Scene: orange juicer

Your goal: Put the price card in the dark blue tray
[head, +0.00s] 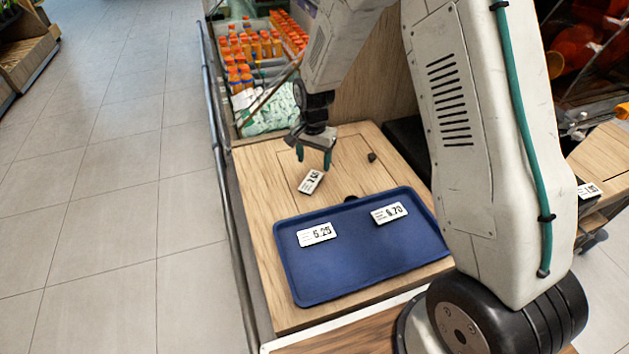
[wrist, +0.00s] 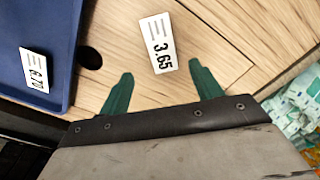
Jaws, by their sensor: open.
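A white price card reading 3.65 (wrist: 157,43) lies on the wooden counter beyond the tray's far edge; it also shows in the head view (head: 311,181). My gripper (head: 313,162) is open above the counter by this card. In the wrist view the green fingers of my gripper (wrist: 158,80) are apart, with the card ahead of and between their tips, and nothing is held. The dark blue tray (head: 350,260) sits on the counter in front. Two price cards lie in it: 5.25 (head: 317,234) on the left and 6.70 (head: 389,213) on the right.
A dark round hole (wrist: 90,58) is in the counter beside the tray. A small dark object (head: 371,157) lies behind the tray. Orange juice bottles (head: 255,45) stand in a case at the back. Another price card (head: 588,190) is at far right.

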